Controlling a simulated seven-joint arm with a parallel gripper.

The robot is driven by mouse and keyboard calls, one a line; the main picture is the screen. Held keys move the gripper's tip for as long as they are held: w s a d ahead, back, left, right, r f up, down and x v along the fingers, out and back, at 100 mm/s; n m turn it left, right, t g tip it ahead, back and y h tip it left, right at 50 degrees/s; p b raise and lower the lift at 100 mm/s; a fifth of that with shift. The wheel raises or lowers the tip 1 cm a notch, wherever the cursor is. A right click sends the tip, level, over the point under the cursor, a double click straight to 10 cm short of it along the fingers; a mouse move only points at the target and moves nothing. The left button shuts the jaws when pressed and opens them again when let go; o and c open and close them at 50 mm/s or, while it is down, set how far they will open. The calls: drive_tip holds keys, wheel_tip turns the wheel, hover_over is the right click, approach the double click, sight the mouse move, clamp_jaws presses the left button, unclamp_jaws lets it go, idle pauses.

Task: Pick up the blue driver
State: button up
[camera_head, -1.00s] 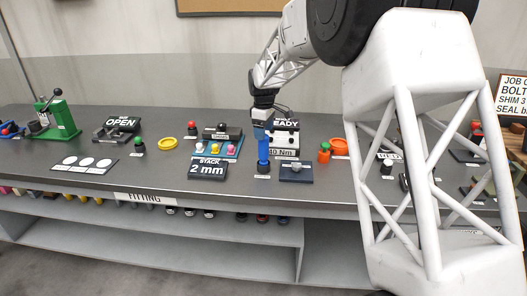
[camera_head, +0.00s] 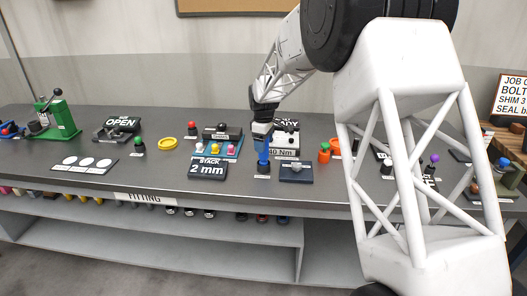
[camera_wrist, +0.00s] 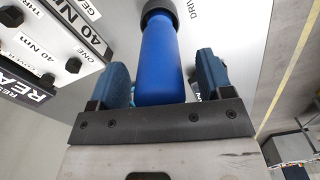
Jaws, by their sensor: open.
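The blue driver (camera_head: 262,155) stands upright on the grey bench, its dark lower end at or in a dark base. In the wrist view the driver (camera_wrist: 158,55) is a smooth blue cylinder with a dark collar at the top of the picture. My gripper (camera_head: 263,133) is at the driver's upper part. In the wrist view my gripper (camera_wrist: 160,82) has one blue-grey finger on each side of the driver. A gap shows between each finger and the driver, wider on the right.
A dark block (camera_head: 296,172) stands just right of the driver. The "2 mm" stack sign (camera_head: 207,169) is to its left. A torque panel (camera_head: 285,146) marked "40 Nm" stands close behind. An orange-red item (camera_head: 324,153) is farther right. The bench front (camera_head: 225,202) is clear.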

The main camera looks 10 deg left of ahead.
drive_tip(key=shift+c, duration=0.2)
idle(0.3)
drive_tip(key=c, duration=1)
drive_tip(key=shift+r, duration=0.15)
drive_tip(key=shift+r, duration=1.7)
drive_tip(key=s+d, duration=0.1)
drive_tip(key=s, duration=0.4)
drive_tip(key=s+d+r, duration=0.1)
drive_tip(key=s+d, duration=0.1)
drive_tip(key=s, duration=0.3)
drive_tip(key=s+d, duration=0.2)
drive_tip(key=s, duration=0.3)
drive_tip(key=shift+s+r, duration=0.1)
drive_tip(key=shift+r, duration=0.1)
